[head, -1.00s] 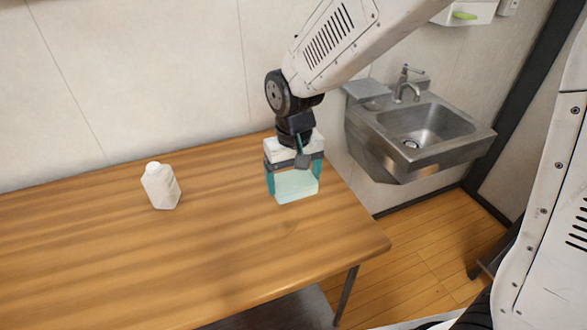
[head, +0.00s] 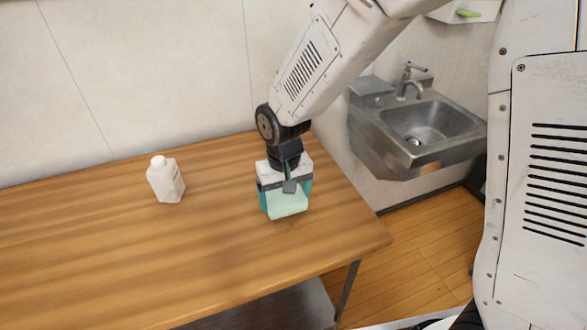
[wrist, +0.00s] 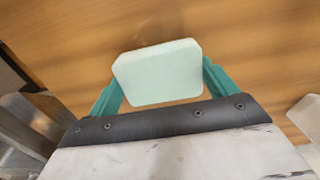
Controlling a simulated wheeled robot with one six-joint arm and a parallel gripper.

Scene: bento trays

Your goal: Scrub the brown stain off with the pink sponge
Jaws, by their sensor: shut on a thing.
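My gripper (head: 285,188) has teal fingers and is shut on a pale mint-green block that looks like a sponge (head: 288,207). It is over the right part of the wooden table (head: 120,255), at or just above the top; I cannot tell if it touches. In the wrist view the sponge (wrist: 158,73) sits between the two teal fingers (wrist: 160,85). No pink sponge shows. I cannot make out a clear brown stain; the wood has darker streaks, and the area under the sponge is hidden.
A white bottle (head: 166,182) stands upright on the table, left of my gripper. A steel sink (head: 430,125) with a tap is on the wall beyond the table's right end. The table's front and left areas are clear.

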